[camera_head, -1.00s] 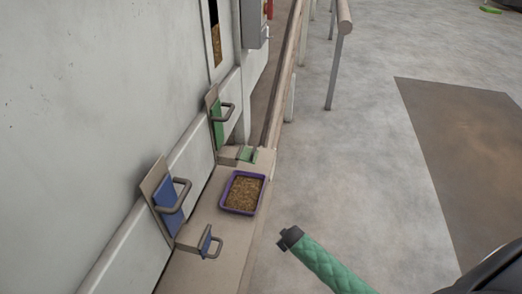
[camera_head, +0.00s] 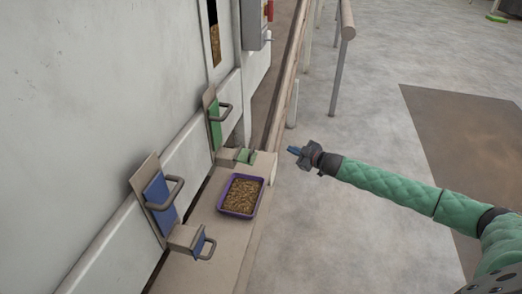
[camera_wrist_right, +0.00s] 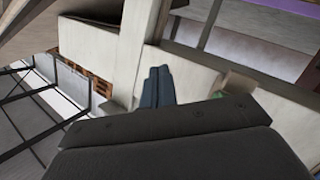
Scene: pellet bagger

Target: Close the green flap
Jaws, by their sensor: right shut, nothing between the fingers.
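A green panel (camera_head: 214,132) with a dark bar handle (camera_head: 225,112) stands on a beige plate against the machine's wall. Below it, a small beige spout has a green piece (camera_head: 244,155) at its end, beside the ledge's far end. I cannot tell which green part is the flap or how far open it is. My right gripper (camera_head: 292,151) is shut and empty, to the right of the green piece and apart from it. Its blue fingers show in the right wrist view (camera_wrist_right: 157,87), with a bit of green (camera_wrist_right: 232,97) to their right. My left gripper is out of view.
A purple tray of pellets (camera_head: 241,194) sits on the beige ledge (camera_head: 228,240). A blue panel with a handle (camera_head: 161,203) and a blue spout piece (camera_head: 202,243) stand nearer. A wooden rail (camera_head: 284,82) runs behind the ledge. Open floor lies to the right.

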